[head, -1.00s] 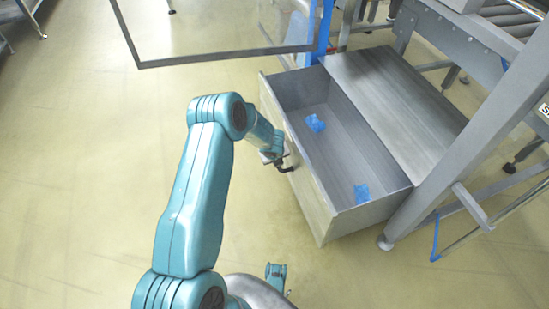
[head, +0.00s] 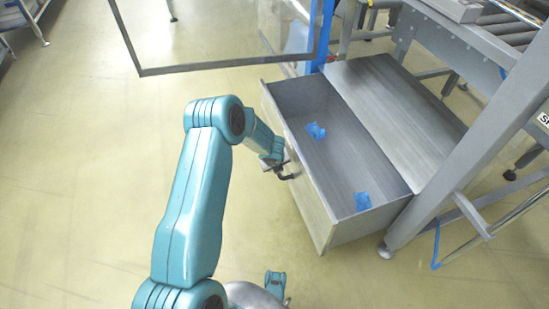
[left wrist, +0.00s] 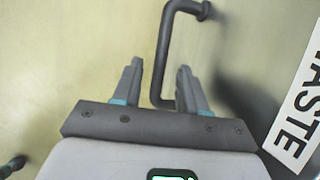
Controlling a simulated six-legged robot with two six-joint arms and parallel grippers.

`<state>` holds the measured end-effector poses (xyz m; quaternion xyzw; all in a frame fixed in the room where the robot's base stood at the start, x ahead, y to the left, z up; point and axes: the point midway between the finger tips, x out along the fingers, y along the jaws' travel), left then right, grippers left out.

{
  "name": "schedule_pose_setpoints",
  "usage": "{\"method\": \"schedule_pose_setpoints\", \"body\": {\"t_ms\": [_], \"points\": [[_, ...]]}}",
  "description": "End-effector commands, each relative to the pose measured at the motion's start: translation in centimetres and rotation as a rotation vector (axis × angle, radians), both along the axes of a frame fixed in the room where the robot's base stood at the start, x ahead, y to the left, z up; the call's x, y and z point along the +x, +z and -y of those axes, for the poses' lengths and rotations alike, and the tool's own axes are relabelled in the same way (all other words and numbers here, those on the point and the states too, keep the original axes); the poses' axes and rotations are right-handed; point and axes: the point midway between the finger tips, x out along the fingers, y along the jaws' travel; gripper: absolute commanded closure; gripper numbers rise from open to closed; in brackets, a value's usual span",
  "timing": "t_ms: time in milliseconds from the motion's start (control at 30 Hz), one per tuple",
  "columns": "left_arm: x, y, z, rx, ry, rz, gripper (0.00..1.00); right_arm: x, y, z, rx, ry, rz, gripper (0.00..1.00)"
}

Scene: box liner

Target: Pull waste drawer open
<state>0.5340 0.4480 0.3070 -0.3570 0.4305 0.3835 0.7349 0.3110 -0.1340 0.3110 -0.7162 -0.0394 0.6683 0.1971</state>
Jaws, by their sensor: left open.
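The waste drawer (head: 335,222) is a grey box that stands pulled well out of its low grey cabinet (head: 400,105). Two blue crumpled pieces (head: 316,131) lie apart inside it. Its dark bar handle (head: 287,177) is on the left-facing front. My left gripper (head: 277,166) is at that handle. Part of a WASTE label (left wrist: 300,110) shows at right. My right gripper is not in view.
A framed clear panel (head: 215,35) hangs at the top, behind the drawer. A grey frame leg (head: 440,180) stands close to the drawer's right end, with a conveyor (head: 510,30) above. The floor left of the drawer is clear.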

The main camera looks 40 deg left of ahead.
Motion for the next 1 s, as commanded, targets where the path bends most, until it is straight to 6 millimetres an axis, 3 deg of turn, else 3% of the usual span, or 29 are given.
{"method": "schedule_pose_setpoints", "body": {"t_ms": [300, 500, 700, 1000], "points": [[-2.7, 8.2, 2.1, 0.002, -0.001, 0.004, 0.58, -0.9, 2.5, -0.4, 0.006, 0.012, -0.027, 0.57], [-4.1, 11.7, 3.2, 0.001, 0.0, 0.002, 0.58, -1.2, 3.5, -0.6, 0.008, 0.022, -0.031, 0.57], [-4.7, 13.1, 3.7, 0.001, 0.0, 0.001, 0.58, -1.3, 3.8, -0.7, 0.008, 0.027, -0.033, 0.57], [-4.7, 13.2, 3.8, 0.001, 0.0, 0.001, 0.58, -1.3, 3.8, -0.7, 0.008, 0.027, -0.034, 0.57]]}}
